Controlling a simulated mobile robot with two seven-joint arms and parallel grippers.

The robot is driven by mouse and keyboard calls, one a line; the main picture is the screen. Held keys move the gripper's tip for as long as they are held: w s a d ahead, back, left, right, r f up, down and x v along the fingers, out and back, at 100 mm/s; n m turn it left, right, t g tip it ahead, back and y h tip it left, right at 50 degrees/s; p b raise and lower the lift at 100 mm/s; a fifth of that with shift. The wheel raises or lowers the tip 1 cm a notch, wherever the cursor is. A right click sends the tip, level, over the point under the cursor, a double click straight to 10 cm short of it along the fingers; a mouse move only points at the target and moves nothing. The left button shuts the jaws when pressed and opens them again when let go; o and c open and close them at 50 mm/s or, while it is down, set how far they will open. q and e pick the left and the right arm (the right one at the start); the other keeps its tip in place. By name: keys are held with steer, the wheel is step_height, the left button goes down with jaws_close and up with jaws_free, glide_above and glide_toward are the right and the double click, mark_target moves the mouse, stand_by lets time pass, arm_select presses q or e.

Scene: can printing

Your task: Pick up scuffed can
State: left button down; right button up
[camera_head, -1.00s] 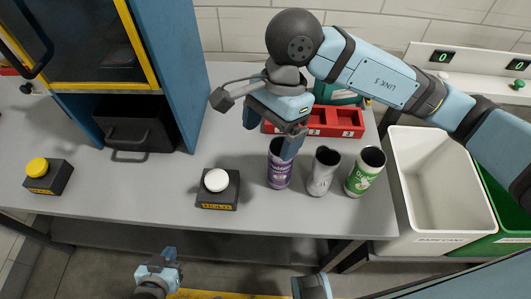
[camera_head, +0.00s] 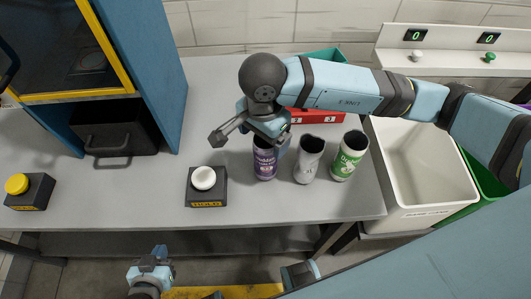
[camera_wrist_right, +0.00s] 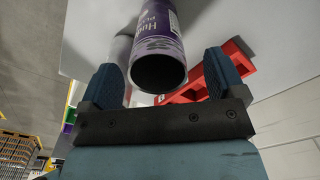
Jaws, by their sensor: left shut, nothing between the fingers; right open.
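Three open cans stand upright in a row on the grey table: a purple printed can (camera_head: 264,162), a bare grey can (camera_head: 308,163) with an uneven rim, and a green-and-white can (camera_head: 348,160). Which one is scuffed is hard to tell at this size; the purple can (camera_wrist_right: 152,35) shows grey marks by its lettering in the wrist view. My right gripper (camera_head: 279,143) is open at the purple can's top. In the wrist view the can's rim appears between its fingers, not clasped. My left gripper (camera_head: 161,252) is shut and empty, low in front of the table.
A red numbered tray (camera_head: 315,117) stands behind the cans. A white-button box (camera_head: 206,187) is left of them, a yellow-button box (camera_head: 28,192) further left. A blue cabinet (camera_head: 160,70) rises behind left. A white bin (camera_head: 425,160) and green bin (camera_head: 485,185) stand right.

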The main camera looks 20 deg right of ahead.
mark_target(266, 157)
steer(key=shift+s+f, duration=0.2)
steer(key=shift+f, duration=1.55)
steer(key=c, duration=1.2)
steer(key=shift+r, duration=0.15)
